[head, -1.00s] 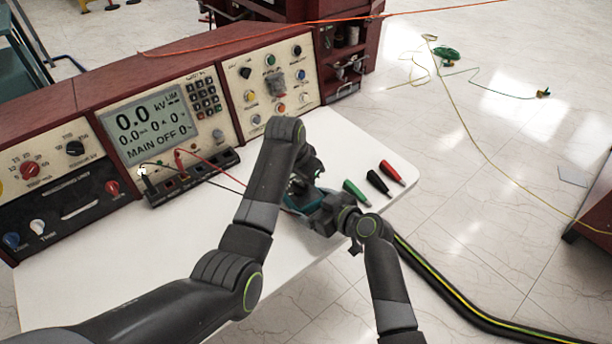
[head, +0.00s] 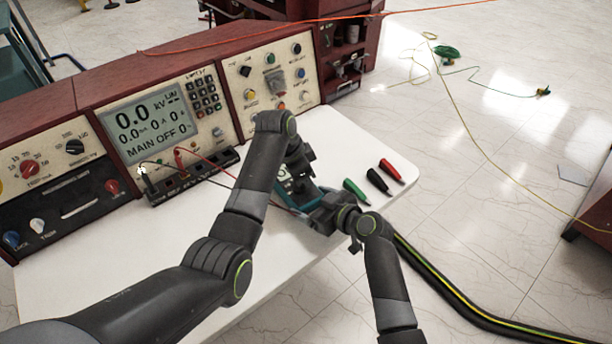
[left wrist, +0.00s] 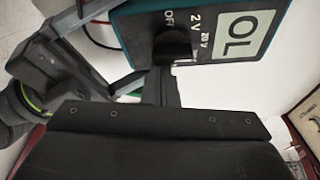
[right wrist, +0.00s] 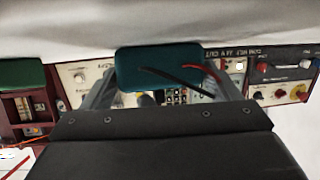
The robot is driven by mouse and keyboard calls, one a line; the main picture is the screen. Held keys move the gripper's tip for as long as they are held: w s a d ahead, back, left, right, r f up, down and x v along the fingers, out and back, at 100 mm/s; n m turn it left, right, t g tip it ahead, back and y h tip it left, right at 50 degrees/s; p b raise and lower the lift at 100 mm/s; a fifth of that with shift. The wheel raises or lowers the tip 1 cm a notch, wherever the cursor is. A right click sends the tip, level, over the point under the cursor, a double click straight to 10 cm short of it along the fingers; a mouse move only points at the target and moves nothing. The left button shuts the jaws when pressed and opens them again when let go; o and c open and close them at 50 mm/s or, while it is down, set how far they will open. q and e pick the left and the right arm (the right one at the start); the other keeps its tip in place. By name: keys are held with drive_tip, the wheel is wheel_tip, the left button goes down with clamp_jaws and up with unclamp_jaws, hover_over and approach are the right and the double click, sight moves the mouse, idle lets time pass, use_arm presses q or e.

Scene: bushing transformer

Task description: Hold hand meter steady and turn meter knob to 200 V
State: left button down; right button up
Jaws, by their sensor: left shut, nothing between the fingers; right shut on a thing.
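The teal hand meter (head: 284,188) is held above the white table's right part, largely hidden by my arms in the head view. In the left wrist view the meter (left wrist: 140,28) shows an "OL" display (left wrist: 242,40), a black knob (left wrist: 172,42) and the marks OFF, 2 V and 20 V. My left gripper (left wrist: 163,82) is shut and empty, its tips right at the knob; I cannot tell whether they touch it. My right gripper (right wrist: 160,92) is shut on the meter, whose teal back (right wrist: 158,68) shows between its fingers. The knob's exact setting is unclear.
The red console with a lit display (head: 150,122) stands behind the table (head: 95,265). Green, black and red plugs (head: 377,181) lie to the right of my grippers. Thin red and black leads (head: 212,167) run from the console's terminals towards the meter.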

use_arm(q)
drive_tip(key=shift+s+a+m+g, duration=0.2)
drive_tip(key=shift+m+g, duration=0.25)
drive_tip(key=shift+m, duration=0.8)
drive_tip(key=shift+s+a+m+g, duration=0.15)
drive_tip(key=shift+m+g, duration=0.3)
drive_tip(key=shift+m, duration=0.8)
drive_tip(key=shift+w+a, duration=0.2)
drive_tip(key=shift+w, duration=0.55)
use_arm(e)
drive_tip(key=shift+c, duration=0.2)
use_arm(q)
drive_tip(key=shift+s+d, duration=0.1)
drive_tip(key=shift+d, duration=0.4)
drive_tip(key=d, duration=0.3)
drive_tip(key=shift+s+d, duration=0.1)
drive_tip(key=shift+s, duration=0.3)
drive_tip(key=v, duration=1)
drive_tip(key=shift+w, duration=0.15)
